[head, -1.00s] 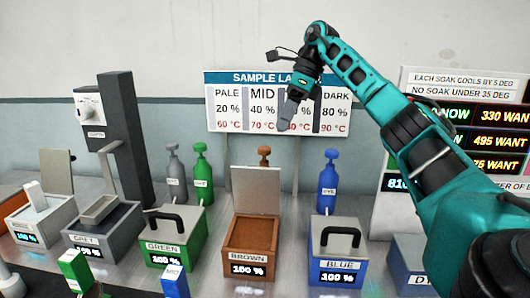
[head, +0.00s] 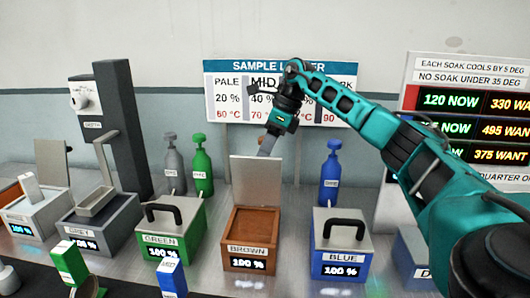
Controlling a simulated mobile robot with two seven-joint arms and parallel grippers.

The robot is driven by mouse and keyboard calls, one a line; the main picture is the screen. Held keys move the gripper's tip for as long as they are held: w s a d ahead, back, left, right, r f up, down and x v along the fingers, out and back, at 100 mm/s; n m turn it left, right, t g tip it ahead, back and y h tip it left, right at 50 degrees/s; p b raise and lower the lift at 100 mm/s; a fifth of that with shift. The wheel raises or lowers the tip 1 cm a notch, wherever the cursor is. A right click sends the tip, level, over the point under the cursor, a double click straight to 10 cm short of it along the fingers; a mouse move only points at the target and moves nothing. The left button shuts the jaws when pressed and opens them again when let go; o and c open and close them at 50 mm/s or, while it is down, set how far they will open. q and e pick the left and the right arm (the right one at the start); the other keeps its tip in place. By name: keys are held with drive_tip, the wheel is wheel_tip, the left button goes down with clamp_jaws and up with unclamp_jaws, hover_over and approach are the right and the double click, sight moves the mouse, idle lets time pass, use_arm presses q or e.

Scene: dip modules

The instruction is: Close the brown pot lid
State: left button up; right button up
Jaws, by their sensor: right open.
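The brown pot (head: 251,247) is an open brown box marked BROWN and 100 % at the middle of the bench. Its grey lid (head: 257,180) stands upright at the back of the pot. My right gripper (head: 267,146) is open, just above and behind the lid's top edge, pointing down. It seems apart from the lid, though the gap in depth is hard to judge. The brown bottle behind the lid is mostly hidden. My left gripper does not clearly show.
The green pot (head: 167,246) with its lid down stands left, the blue pot (head: 340,262) with its lid down stands right. Green (head: 202,168) and blue (head: 331,175) bottles stand behind. Small green (head: 70,262) and blue (head: 172,277) blocks are at the front.

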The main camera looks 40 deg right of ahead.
drive_tip(key=shift+w+a+f, duration=0.1)
drive_tip(key=shift+a+f, duration=0.05)
drive_tip(key=shift+f, duration=0.25)
clamp_jaws()
idle(0.4)
